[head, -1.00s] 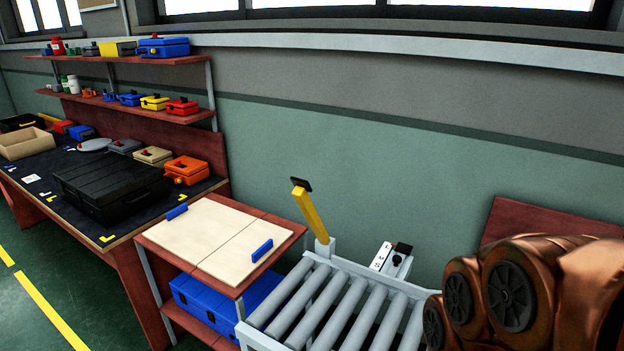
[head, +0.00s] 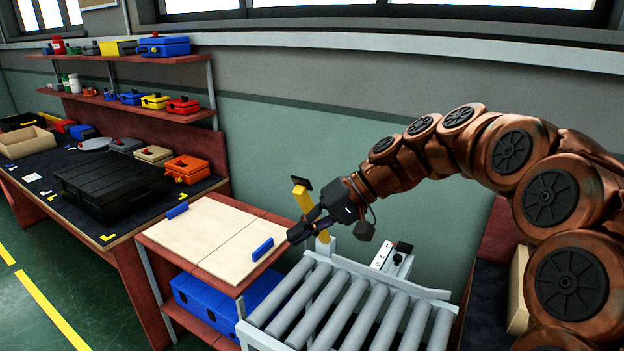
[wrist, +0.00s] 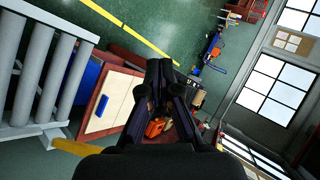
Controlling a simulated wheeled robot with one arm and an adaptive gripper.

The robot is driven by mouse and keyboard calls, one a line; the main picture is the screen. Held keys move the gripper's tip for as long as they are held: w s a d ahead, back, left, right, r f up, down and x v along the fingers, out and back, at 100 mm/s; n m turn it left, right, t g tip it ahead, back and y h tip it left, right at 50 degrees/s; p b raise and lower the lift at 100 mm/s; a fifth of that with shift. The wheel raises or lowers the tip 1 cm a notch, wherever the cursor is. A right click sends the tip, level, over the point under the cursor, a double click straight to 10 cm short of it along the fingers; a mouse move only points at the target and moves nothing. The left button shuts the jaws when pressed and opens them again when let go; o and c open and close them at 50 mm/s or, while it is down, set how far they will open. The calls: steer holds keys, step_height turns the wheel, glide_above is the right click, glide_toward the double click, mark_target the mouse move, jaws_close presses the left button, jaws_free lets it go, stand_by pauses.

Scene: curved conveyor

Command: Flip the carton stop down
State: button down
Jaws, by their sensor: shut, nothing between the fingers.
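The carton stop is a yellow bar (head: 303,200) with a dark end cap, standing raised and slightly tilted at the far left corner of the roller conveyor (head: 345,308). My gripper (head: 292,236) is shut and empty. In the head view it overlaps the lower part of the bar, and I cannot tell whether it touches it. In the wrist view the closed fingers (wrist: 160,72) point away over the table area, and part of the yellow bar (wrist: 75,147) shows at the lower left, beside the gripper.
A white switch box (head: 386,257) sits behind the rollers. A workbench with a black case (head: 105,188) is farther left.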

steer(key=w+d+t+y, duration=0.1)
steer(key=w+d+t, duration=0.1)
steer(key=w+d, duration=0.3)
steer(key=w+d+t+y, duration=0.2)
steer(key=w+d, duration=0.2)
steer(key=w, duration=0.9)
steer(key=w+d+t+y, duration=0.1)
steer(key=w+d+t, duration=0.2)
steer(key=w, duration=0.7)
steer(key=d, duration=0.2)
steer(key=shift+d+f+m+y, duration=0.2)
steer(key=shift+d+m+y, duration=0.1)
steer(key=shift+d+y, duration=0.1)
steer(key=shift+a, duration=0.15)
steer(key=a+f+p, duration=0.3)
steer(key=a+p, duration=0.1)
steer(key=a, duration=0.7)
steer(key=shift+w, duration=0.4)
steer(key=shift+f, duration=0.15)
